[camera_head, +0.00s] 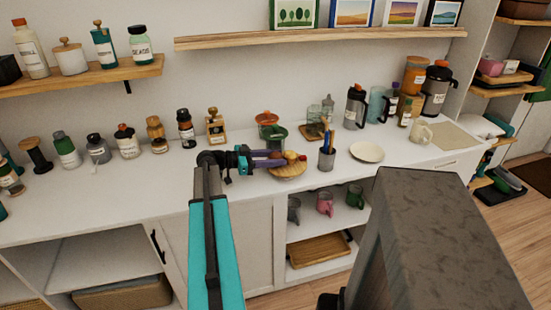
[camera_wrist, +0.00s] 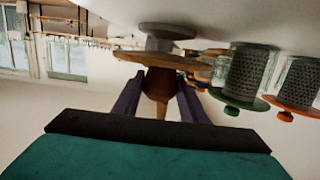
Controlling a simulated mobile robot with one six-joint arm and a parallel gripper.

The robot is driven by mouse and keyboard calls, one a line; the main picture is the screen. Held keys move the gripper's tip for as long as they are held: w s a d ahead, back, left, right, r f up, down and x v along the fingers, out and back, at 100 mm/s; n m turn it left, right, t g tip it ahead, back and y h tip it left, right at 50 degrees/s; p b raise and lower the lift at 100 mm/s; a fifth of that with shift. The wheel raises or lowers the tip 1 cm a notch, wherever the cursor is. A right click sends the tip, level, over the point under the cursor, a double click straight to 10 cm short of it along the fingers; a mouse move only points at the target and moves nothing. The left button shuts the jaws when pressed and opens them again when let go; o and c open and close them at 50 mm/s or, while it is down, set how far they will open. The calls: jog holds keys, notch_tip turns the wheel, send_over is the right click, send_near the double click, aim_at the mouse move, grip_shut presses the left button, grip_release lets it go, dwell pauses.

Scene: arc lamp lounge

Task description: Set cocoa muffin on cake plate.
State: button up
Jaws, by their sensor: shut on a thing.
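My gripper (camera_head: 277,159) reaches over the counter from the left, its purple fingers at a round wooden plate (camera_head: 287,172). In the wrist view, which looks upside down, my gripper (camera_wrist: 159,100) is shut on a brown cocoa muffin (camera_wrist: 158,84) between its two fingers. The wooden plate (camera_wrist: 150,60) is right by the muffin and stands on a grey foot (camera_wrist: 165,38). I cannot tell whether the muffin touches the plate. In the head view, small orange and red items show at the plate, partly hidden by my gripper.
A grey cup of utensils (camera_head: 326,158) stands close to the right of the wooden plate. A white plate (camera_head: 367,152) lies farther right. The counter left of my gripper (camera_head: 130,190) is clear in front.

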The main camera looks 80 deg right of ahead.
jog(key=shift+f, duration=0.25)
jog(key=o, duration=1.2)
jog(key=shift+w, duration=0.1)
jog(key=b+v, duration=0.1)
jog(key=v, duration=1.1)
jog(key=shift+f, duration=0.1)
jog(key=shift+v, duration=0.85)
